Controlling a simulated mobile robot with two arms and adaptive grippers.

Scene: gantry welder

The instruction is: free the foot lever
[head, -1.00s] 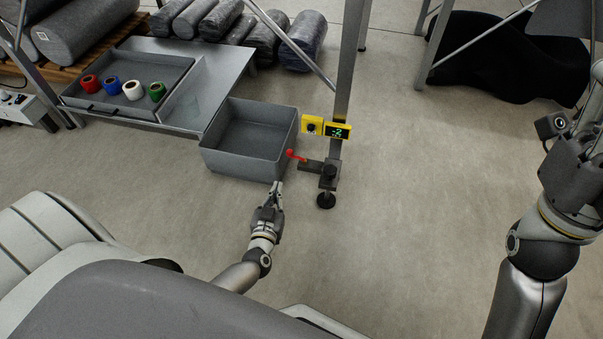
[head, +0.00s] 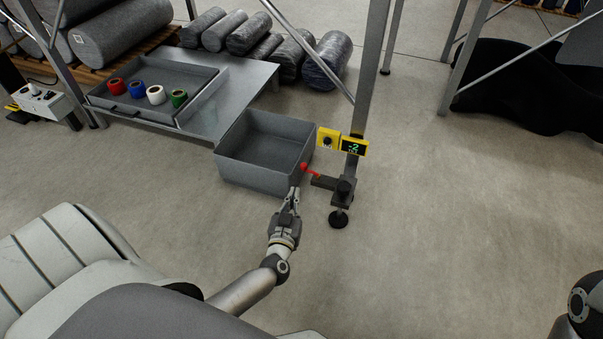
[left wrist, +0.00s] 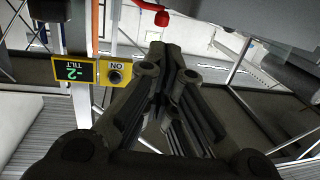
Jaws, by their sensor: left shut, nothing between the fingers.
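The foot lever (head: 309,170) is a small red handle on the dark levelling foot bracket (head: 336,188) at the base of a grey gantry post. It points up and left, close to the right wall of a grey bin (head: 232,170). My left gripper (head: 295,190) is shut and empty, just below and left of the lever, near the bin's front right corner. In the left wrist view, its closed fingers (left wrist: 160,60) point toward the red lever (left wrist: 150,12) at the top edge, with a gap visible between them. My right gripper is out of view.
A yellow knob box (head: 328,139) and a yellow tilt display (head: 354,147) reading -2 sit on the post above the bracket. A tray (head: 190,118) with coloured rolls stands back left. Floor right of the post is clear.

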